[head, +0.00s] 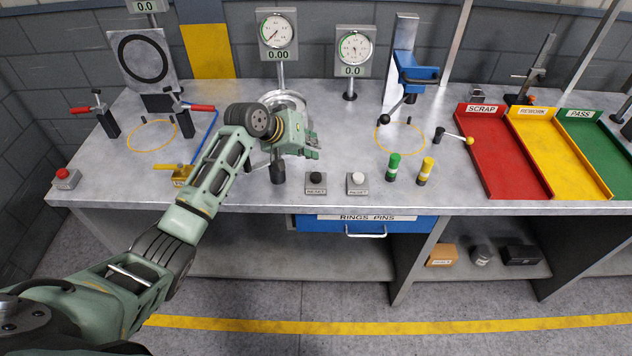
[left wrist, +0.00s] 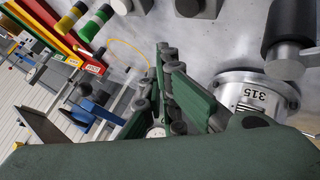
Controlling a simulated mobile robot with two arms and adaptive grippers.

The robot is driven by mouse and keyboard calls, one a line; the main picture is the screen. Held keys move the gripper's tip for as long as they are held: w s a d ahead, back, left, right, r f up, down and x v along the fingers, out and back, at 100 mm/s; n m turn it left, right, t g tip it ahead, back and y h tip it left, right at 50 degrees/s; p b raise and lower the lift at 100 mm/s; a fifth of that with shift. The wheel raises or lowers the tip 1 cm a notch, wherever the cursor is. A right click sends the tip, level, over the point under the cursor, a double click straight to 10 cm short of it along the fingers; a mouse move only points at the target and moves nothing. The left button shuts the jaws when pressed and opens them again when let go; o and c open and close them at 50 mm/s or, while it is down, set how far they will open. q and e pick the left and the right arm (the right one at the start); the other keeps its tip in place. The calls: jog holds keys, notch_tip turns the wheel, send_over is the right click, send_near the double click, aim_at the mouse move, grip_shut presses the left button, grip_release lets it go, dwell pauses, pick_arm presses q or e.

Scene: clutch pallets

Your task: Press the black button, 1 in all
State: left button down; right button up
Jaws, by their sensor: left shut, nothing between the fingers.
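The black button (head: 316,177) sits on top of a small grey labelled box near the front edge of the bench. A similar box beside it, to the right, carries a white button (head: 357,177). In the left wrist view the black button (left wrist: 187,6) is cut by the top edge, with the white button (left wrist: 122,6) to its left. My left gripper (head: 314,147) is shut and empty, above the bench and behind the black button in the head view, apart from it. Its closed fingers also show in the left wrist view (left wrist: 165,60). My right gripper is not in view.
A black-topped post (head: 277,170) stands left of the black button. A round metal gauge base (left wrist: 258,92) is close to my left gripper. A red button (head: 66,175) is at the far left. Green (head: 393,167) and yellow (head: 426,171) cylinders stand right of the buttons.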

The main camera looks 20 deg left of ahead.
aim_at(316, 177)
pick_arm(q)
notch_tip(316, 177, down, 4)
jog(key=shift+b, duration=1.15)
jog(key=shift+f, duration=0.45)
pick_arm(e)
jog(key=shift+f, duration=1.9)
pick_arm(q)
jog(key=shift+f, duration=0.2)
jog(key=shift+f, duration=0.25)
jog(key=shift+f+b, duration=0.45)
jog(key=shift+f, duration=0.25)
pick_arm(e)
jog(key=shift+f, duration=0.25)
pick_arm(q)
jog(key=shift+r+p, duration=1.1)
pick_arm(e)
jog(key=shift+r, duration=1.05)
